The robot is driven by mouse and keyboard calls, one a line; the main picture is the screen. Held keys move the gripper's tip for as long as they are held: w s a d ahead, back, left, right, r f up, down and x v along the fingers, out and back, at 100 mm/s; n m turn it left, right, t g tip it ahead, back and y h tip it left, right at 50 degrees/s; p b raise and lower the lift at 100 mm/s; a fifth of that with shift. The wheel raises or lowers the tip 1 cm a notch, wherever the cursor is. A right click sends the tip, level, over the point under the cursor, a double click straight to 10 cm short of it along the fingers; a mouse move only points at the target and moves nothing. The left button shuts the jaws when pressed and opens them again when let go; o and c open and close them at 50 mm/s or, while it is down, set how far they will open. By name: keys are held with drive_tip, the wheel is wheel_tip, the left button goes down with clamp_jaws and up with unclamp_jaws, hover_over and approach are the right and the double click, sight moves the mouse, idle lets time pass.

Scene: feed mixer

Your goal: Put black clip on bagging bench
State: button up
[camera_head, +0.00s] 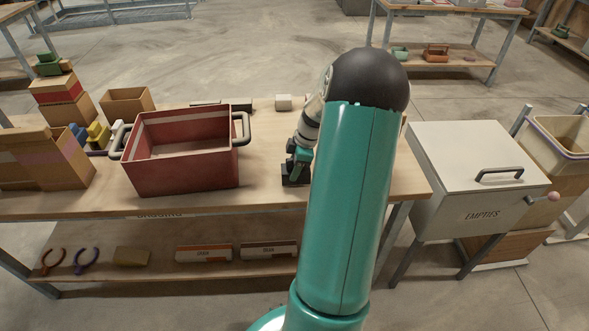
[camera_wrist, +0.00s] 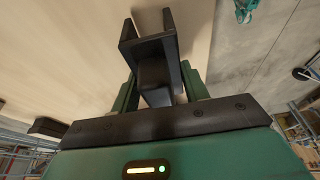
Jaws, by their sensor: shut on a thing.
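My gripper (camera_head: 297,167) is low over the right part of the wooden bagging bench (camera_head: 262,178), whose front-edge sign is only partly readable. In the wrist view my gripper (camera_wrist: 160,88) has its two green fingers on either side of a black channel-shaped clip (camera_wrist: 150,47) and is shut on it. The clip's far end points out past the fingers, against the pale wood of the bench top (camera_wrist: 70,60). In the head view a dark shape shows just under the fingers at the bench top. I cannot tell whether the clip touches the wood.
A red crate (camera_head: 180,168) with grey handles stands left of my gripper. Cardboard boxes (camera_head: 45,165) and coloured blocks fill the bench's left end. A small white block (camera_head: 283,103) lies at the back. A white EMPTIES bin (camera_head: 470,185) stands at the right. Bare wood surrounds my gripper.

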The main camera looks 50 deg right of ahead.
drive_tip(key=shift+f, duration=0.55)
drive_tip(key=shift+f, duration=0.15)
drive_tip(key=o, duration=1)
